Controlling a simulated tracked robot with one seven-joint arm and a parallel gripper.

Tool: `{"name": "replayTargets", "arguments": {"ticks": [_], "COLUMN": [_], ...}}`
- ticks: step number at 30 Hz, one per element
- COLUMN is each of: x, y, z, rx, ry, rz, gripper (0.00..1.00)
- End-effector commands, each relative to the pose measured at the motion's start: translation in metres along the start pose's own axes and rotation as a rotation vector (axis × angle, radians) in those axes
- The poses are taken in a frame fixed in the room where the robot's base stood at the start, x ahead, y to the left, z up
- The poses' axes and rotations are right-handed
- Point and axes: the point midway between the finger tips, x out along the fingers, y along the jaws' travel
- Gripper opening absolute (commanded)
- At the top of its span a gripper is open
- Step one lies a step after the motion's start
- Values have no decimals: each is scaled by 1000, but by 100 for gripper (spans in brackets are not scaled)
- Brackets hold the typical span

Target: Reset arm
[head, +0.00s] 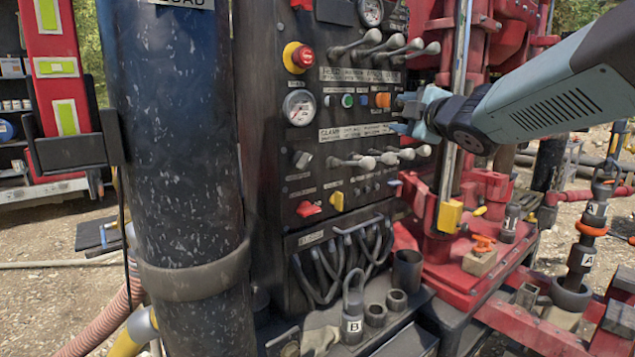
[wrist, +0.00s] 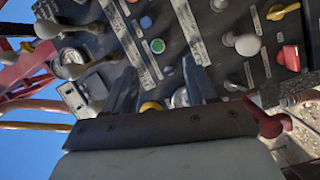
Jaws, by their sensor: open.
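My gripper (head: 401,116) is at the end of my arm, which reaches in from the upper right of the head view. Its two fingers point left toward the black control panel (head: 268,150), near the row of small buttons and the orange knob (head: 382,100). In the wrist view my gripper (wrist: 160,82) shows two dark fingers spread apart with nothing held between them. The panel fills the background there, with a green button (wrist: 157,46) ahead of the fingers. I cannot tell whether the fingertips touch the panel.
Lever rows (head: 385,46) stick out above and below my gripper. A red rig frame (head: 465,270) with a vertical steel rod (head: 459,90) stands close by my arm. A thick dark column (head: 180,190) stands left of the panel. Shackles (head: 352,305) and a lifting part (head: 585,240) stand low down.

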Motion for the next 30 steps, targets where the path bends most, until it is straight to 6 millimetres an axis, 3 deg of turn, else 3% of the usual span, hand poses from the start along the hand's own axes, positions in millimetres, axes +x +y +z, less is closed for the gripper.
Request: {"name": "replayTargets", "arguments": {"ticks": [5, 9, 13, 21, 25, 30], "x": [-39, -76, -115, -198, -225, -240], "y": [-19, -49, -85, -167, -192, -205], "z": [34, 52, 58, 37, 21, 11], "rx": [278, 509, 726, 1131, 1248, 1309], "ry": [-259, -451, -618, -920, -1009, -1060], "rz": [-35, -86, -151, -338, -415, -464], "gripper": [57, 57, 57, 57, 57, 57]}}
